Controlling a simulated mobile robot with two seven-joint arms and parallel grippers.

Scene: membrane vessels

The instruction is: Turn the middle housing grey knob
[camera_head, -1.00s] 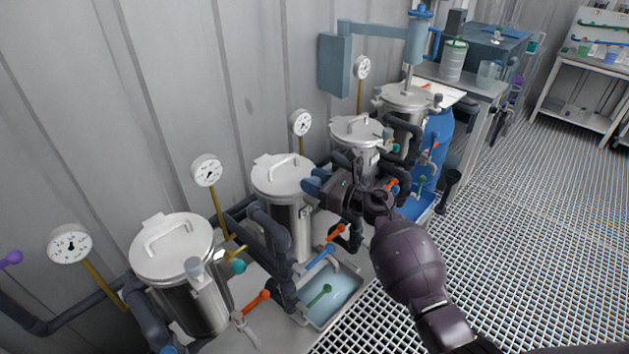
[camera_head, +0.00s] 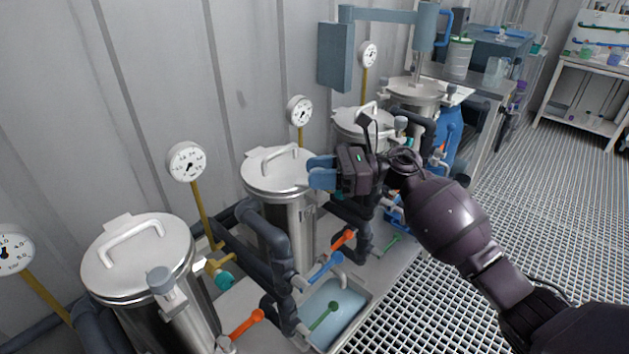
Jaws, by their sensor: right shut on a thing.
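The middle housing (camera_head: 267,175) is an upright steel vessel with a handled lid, second from the front in the row. My right gripper (camera_head: 318,174) is at the right side of its lid, with blue fingers shut on the housing's grey knob. The fingers hide the knob itself, so how far it is turned cannot be seen. Similar grey knobs show on the front housing (camera_head: 135,262) and on the third housing (camera_head: 350,124). My left gripper is not in view.
Dark pipes (camera_head: 270,240) with orange, blue and green handles run in front of the housings. A water-filled basin (camera_head: 360,300) sits below. Dial gauges (camera_head: 187,162) stand along the corrugated wall. The grating floor (camera_head: 420,325) at the right is open.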

